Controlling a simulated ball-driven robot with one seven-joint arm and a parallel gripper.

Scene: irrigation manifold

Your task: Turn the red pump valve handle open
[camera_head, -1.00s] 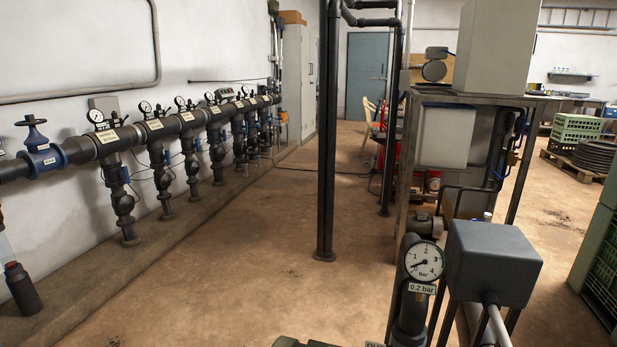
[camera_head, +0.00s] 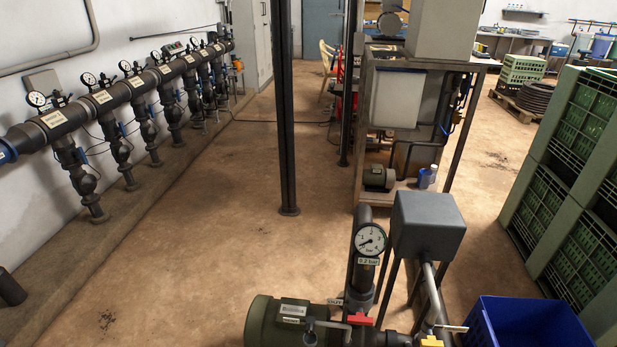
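A small red handle (camera_head: 360,319) sits low in the head view, on the pipework beside a dark green pump (camera_head: 275,322). It appears to be the red pump valve handle, but it is too small to tell how far it is turned. A round white pressure gauge (camera_head: 370,239) stands on the vertical pipe above it, with a label that seems to read 0.2 bar. A yellow part (camera_head: 431,341) shows at the bottom edge, right of the red handle. My gripper is not in view.
A grey box (camera_head: 428,224) on legs stands right of the gauge. A blue crate (camera_head: 480,325) is at the lower right, below stacked green crates (camera_head: 570,225). Dark vertical posts (camera_head: 286,120) stand mid-floor. Open floor (camera_head: 200,255) lies left of the pump.

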